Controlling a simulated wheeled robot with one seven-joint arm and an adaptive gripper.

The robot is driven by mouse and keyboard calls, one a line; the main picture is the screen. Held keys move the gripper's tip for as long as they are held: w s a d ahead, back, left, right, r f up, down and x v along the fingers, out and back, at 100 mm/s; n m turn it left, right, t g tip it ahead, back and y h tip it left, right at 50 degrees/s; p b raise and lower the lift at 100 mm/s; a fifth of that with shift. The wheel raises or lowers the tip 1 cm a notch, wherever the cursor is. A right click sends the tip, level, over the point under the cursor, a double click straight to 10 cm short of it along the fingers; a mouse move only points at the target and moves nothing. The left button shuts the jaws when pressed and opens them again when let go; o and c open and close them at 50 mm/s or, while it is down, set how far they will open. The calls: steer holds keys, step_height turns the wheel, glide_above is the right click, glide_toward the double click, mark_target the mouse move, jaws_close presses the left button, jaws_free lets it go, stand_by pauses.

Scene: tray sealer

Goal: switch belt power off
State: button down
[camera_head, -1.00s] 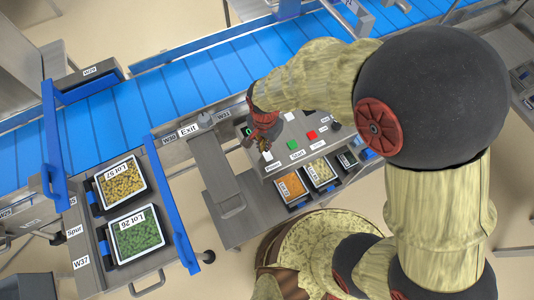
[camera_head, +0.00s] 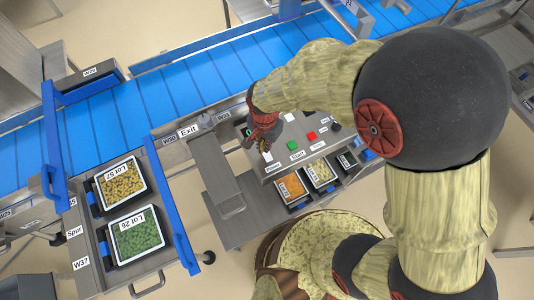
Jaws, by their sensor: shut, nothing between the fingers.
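The control panel (camera_head: 275,166) is a grey surface beside the blue belt, with labels and controls. A white control (camera_head: 267,156) stands above the label "Power" (camera_head: 273,167). A green button (camera_head: 292,145) sits by "Start" and a red button (camera_head: 311,135) sits to its right. My gripper (camera_head: 263,147) is shut and empty, pointing down at the panel's left part, right by the white power control. I cannot tell whether the fingertips touch it. My gripper and wrist hide part of the panel behind them.
The blue belt (camera_head: 190,82) runs behind the panel. Trays Lot 57 (camera_head: 103,203) and Lot 26 (camera_head: 116,254) stand on the spur at left. Several small trays, one with orange contents (camera_head: 291,188), sit below the panel. A blue rail (camera_head: 172,205) stands left.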

steer(key=shift+f+b, duration=0.65)
steer(key=shift+f, duration=0.45)
stand_by(0.7)
steer(key=shift+r, duration=0.15)
steer(key=shift+r+p, duration=2.7)
steer(key=shift+r, duration=0.7)
steer(key=shift+n, duration=0.3)
